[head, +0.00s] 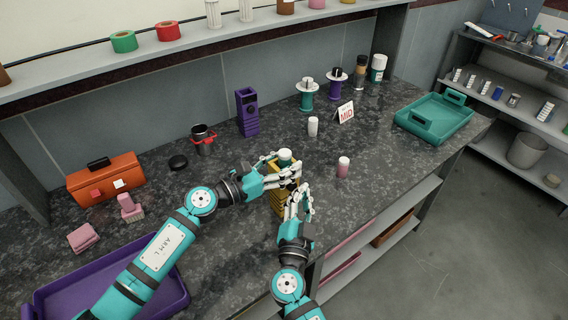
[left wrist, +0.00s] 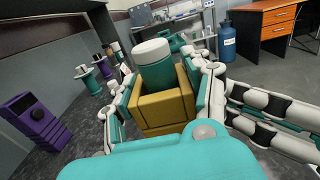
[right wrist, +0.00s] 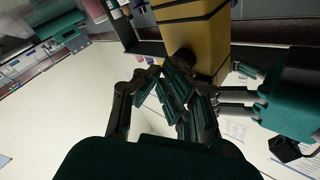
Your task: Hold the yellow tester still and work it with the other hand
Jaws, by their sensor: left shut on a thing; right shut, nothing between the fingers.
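The yellow tester (head: 277,200) stands upright near the front of the dark counter, partly hidden by my grippers. A teal cell with a white cap (left wrist: 152,58) sits in its open top in the left wrist view. My left gripper (head: 284,176) is shut on the yellow tester, with a finger on each side of it. My right gripper (head: 298,204) is shut and empty just in front of the tester. In the right wrist view its fingertips are close to a dark round spot (right wrist: 184,58) on the tester's face; I cannot tell if they touch.
A purple tester (head: 247,115) stands behind. A white cell (head: 313,126) and a pink cell (head: 343,167) stand to the right, near a MID sign (head: 345,113). A teal tray (head: 435,118) is far right; a purple tray (head: 165,295) is front left.

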